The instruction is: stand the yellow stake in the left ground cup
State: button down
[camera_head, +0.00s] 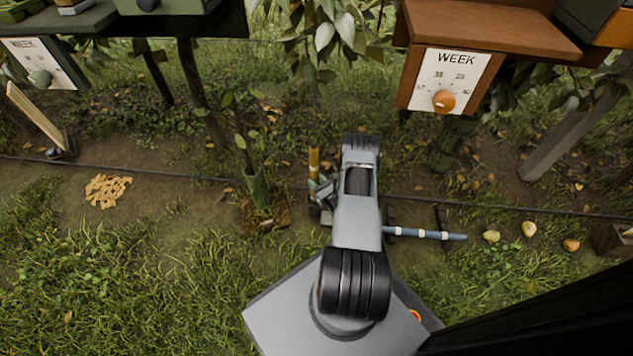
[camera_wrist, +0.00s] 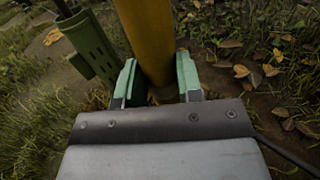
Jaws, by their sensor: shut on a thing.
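The yellow stake (camera_head: 313,160) stands roughly upright at the left of my arm in the head view. In the wrist view the stake (camera_wrist: 153,35) runs down between the green finger pads. My gripper (camera_head: 321,192) is shut on it, and it also shows in the wrist view (camera_wrist: 157,78). The stake's lower end is largely hidden behind my gripper, so I cannot tell whether it touches the ground or a cup. I cannot clearly make out the left ground cup in either view.
A green slotted guard (camera_head: 258,188) around a sapling stands just left of my gripper; the guard also shows in the wrist view (camera_wrist: 92,47). A blue-grey banded stake (camera_head: 425,233) lies to the right. A thin dark line (camera_head: 150,175) crosses the ground. Wood chips (camera_head: 107,190) lie left.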

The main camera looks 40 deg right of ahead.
jog(key=shift+f, duration=0.1)
dwell(0.3)
jog(key=c, duration=0.7)
grip_release()
